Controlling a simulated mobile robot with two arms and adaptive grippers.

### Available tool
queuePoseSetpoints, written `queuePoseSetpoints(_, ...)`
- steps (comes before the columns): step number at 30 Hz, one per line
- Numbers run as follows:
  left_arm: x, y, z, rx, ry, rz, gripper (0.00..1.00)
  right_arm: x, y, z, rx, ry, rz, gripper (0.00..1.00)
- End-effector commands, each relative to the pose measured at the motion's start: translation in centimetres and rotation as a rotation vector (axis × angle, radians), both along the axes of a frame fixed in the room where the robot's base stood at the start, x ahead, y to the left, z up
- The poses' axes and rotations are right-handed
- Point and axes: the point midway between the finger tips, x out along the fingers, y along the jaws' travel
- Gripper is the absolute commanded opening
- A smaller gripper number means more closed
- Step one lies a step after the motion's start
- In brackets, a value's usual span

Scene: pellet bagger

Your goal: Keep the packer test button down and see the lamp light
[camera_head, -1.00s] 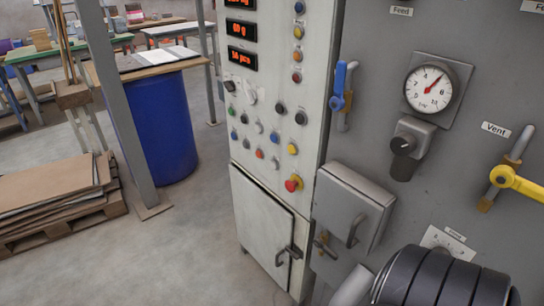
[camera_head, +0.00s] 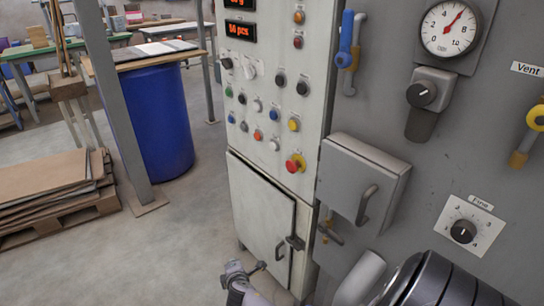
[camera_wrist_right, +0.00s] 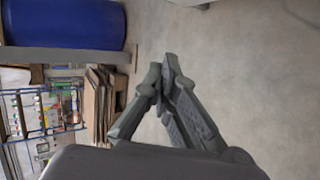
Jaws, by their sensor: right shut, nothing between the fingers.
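The pale control cabinet panel (camera_head: 268,180) carries several small round buttons and lamps in green, black, white, blue, red and yellow. No readable label marks the packer test button or its lamp, so I cannot tell which they are. My right gripper (camera_head: 258,266) is low in the head view, in front of the cabinet's lower door and below the buttons. In the wrist view its fingers (camera_wrist_right: 165,80) meet at the tips, empty, with floor behind. My left gripper is not in view.
A grey box with a handle (camera_head: 365,185) juts out right of the panel. The grey machine face holds a gauge (camera_head: 458,27), a black knob (camera_head: 421,94) and a Fine dial (camera_head: 463,231). A blue drum (camera_head: 155,120) and cardboard pallet (camera_head: 50,185) stand left. Floor between is clear.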

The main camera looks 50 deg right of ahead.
Motion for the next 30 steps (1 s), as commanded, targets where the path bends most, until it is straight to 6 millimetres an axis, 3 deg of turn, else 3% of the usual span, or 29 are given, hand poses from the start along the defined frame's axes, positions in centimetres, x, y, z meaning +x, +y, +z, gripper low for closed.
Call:
queuePoseSetpoints(1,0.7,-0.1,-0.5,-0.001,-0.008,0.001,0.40,2.0,-1.0,1.9,-0.070,-0.039,0.003,0.00)
queuePoseSetpoints(3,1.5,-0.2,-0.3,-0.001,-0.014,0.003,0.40,4.1,-2.4,5.3,-0.172,-0.081,0.004,0.00)
queuePoseSetpoints(9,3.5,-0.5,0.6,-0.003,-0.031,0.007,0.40,7.8,-6.4,16.0,-0.470,-0.188,-0.052,0.00)
queuePoseSetpoints(15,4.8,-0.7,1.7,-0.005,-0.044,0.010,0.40,8.0,-9.3,25.6,-0.716,-0.258,-0.162,0.00)
queuePoseSetpoints(18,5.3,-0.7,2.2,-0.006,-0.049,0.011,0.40,7.4,-10.2,28.8,-0.795,-0.274,-0.212,0.00)
queuePoseSetpoints(24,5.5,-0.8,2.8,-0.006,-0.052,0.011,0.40,6.7,-10.9,31.7,-0.864,-0.284,-0.259,0.00)
queuePoseSetpoints(30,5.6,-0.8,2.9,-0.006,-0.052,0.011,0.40,6.7,-10.9,31.9,-0.867,-0.283,-0.262,0.00)
